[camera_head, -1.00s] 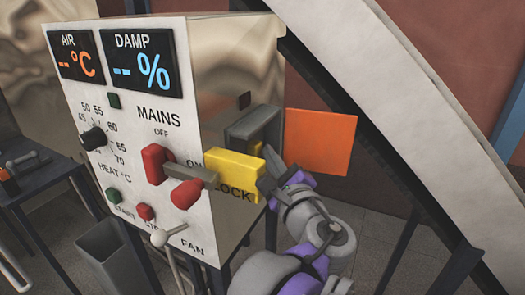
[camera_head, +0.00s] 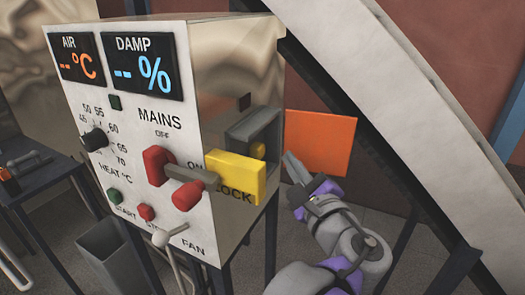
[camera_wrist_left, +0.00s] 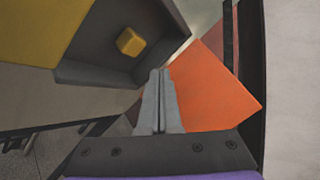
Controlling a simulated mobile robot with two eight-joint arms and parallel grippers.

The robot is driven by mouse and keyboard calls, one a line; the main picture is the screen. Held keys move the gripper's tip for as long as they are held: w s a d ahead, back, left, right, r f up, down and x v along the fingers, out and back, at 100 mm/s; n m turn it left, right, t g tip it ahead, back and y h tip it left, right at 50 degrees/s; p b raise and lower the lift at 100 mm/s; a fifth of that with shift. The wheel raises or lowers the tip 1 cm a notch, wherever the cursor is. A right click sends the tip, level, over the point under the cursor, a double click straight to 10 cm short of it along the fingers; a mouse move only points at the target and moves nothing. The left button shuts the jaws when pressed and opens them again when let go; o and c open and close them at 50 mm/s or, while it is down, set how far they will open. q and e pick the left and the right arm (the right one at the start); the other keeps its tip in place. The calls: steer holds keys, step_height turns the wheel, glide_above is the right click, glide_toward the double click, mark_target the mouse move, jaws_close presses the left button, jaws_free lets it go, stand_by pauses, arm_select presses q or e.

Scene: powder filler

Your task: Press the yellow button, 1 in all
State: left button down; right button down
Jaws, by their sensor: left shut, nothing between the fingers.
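The yellow button (camera_head: 258,149) is a small block inside a grey recessed housing (camera_head: 243,128) on the right side of the control box. It also shows in the left wrist view (camera_wrist_left: 130,42), on the housing's inner wall. My left gripper (camera_head: 287,157) is shut and empty, just right of the housing and in front of the orange panel. In the left wrist view its closed fingertips (camera_wrist_left: 160,72) are below and right of the button, apart from it. My right gripper is not in view.
An orange panel (camera_head: 320,142) stands right of the housing. A pale sloping chute (camera_head: 400,130) runs behind my arm.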

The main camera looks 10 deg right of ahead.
arm_select(q)
steer(key=shift+s+d, duration=0.6)
steer(key=shift+d, duration=0.3)
steer(key=shift+f, duration=0.1)
